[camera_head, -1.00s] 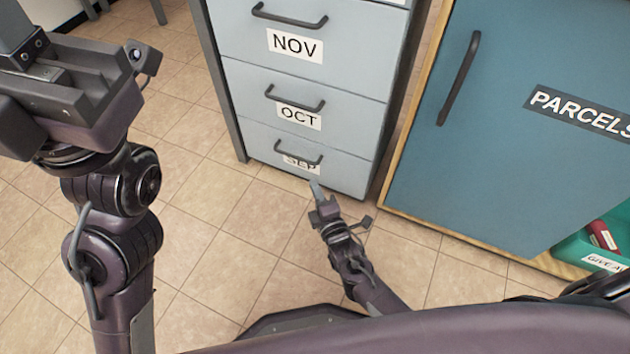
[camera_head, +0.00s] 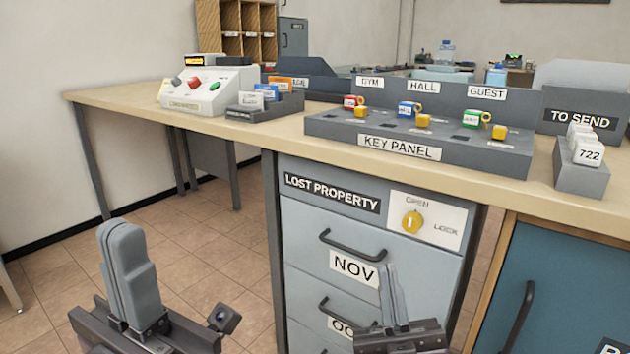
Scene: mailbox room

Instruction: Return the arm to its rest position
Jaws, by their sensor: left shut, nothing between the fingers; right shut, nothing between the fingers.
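My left gripper (camera_head: 129,265) stands at the lower left, fingers pointing up and pressed together, with nothing in them. It is over the tiled floor, left of the lost property cabinet and apart from it. My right gripper (camera_head: 391,292) is at the bottom centre, fingers upright and shut, empty. It appears in front of the NOV drawer (camera_head: 318,248) and partly covers the OCT drawer (camera_head: 308,296). Whether it touches the drawer front cannot be told. The drawers look closed. Most of both arms is below the frame.
A desk (camera_head: 245,134) spans the view, with a key panel (camera_head: 430,140), a control box (camera_head: 208,90) and a card holder (camera_head: 581,175) on it. A yellow knob (camera_head: 412,222) sits on the cabinet. A blue door (camera_head: 560,285) is at right. Floor at left is clear.

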